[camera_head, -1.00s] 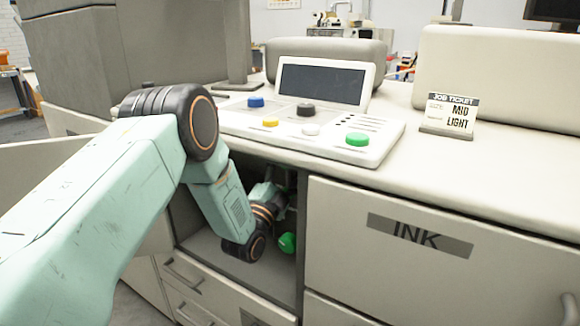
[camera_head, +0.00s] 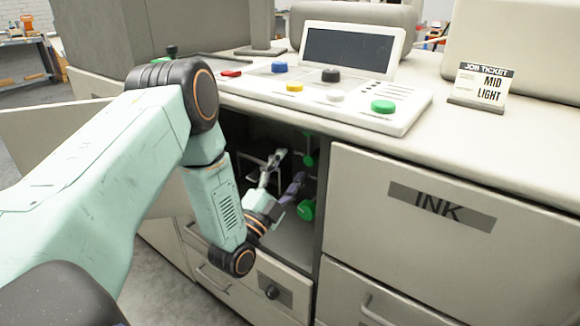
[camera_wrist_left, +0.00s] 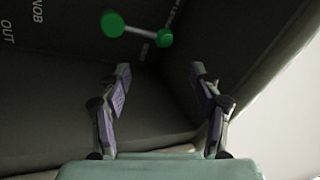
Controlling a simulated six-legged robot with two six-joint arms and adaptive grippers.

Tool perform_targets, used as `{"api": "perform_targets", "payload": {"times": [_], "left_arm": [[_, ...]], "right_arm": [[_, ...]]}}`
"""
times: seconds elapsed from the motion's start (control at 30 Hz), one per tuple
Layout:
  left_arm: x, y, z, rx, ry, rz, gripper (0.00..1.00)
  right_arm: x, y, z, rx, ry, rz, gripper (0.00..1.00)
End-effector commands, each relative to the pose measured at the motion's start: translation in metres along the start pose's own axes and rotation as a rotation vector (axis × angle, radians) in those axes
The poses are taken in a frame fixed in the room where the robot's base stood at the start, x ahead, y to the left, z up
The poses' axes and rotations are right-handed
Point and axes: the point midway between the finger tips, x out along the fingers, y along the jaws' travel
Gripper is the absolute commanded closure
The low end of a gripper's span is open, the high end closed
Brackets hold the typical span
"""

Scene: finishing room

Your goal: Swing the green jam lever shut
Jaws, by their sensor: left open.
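The green jam lever (camera_head: 306,209) is inside the open, dark cabinet bay below the control panel, at the bay's right side. In the left wrist view the lever (camera_wrist_left: 113,25) shows as a green round knob on a pale rod that runs to a second green end near the inner corner. My left gripper (camera_head: 288,167) reaches into the bay, open and empty, just left of the green parts. In the left wrist view the gripper (camera_wrist_left: 160,72) has its fingers spread, with the lever beyond the tips and not touched. My right gripper is not in view.
The control panel (camera_head: 405,112) with coloured knobs stands on the counter above the bay. The bay is bounded by the INK drawer front (camera_head: 400,245) at right and an open door (camera_head: 60,135) at left. A job ticket (camera_head: 482,85) stands on the counter.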

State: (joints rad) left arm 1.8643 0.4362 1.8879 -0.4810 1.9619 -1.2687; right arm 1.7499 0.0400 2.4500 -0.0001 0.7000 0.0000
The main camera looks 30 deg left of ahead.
Motion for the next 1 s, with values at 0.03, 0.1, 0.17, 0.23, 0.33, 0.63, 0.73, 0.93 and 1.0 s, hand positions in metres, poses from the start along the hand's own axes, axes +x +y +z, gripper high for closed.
{"api": "perform_targets", "payload": {"times": [0.03,0.1,0.17,0.23,0.33,0.63,0.73,0.93,1.0], "left_arm": [[0.0,0.0,0.0,0.0,0.0,0.0,0.37],[0.0,0.0,0.0,0.0,0.0,0.0,0.37],[0.0,0.0,0.0,0.0,0.0,0.001,0.37],[0.0,0.0,0.0,0.0,0.0,0.001,0.37],[0.0,0.0,0.0,-0.008,0.0,0.001,0.37],[-0.036,0.074,0.026,-0.432,-0.269,0.309,0.37],[-0.076,0.113,0.029,-0.603,-0.458,0.459,0.37],[-0.178,0.168,0.02,-0.842,-0.866,0.69,0.37],[-0.218,0.178,0.013,-0.893,-1.017,0.752,0.37]], "right_arm": [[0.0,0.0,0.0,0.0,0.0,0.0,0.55],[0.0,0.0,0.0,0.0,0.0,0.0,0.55],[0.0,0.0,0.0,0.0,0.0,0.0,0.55],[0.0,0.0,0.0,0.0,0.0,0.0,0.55],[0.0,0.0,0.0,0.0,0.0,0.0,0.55],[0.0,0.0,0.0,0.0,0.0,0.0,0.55],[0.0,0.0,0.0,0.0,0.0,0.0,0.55],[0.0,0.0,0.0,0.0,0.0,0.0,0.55],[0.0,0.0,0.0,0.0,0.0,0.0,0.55]]}}
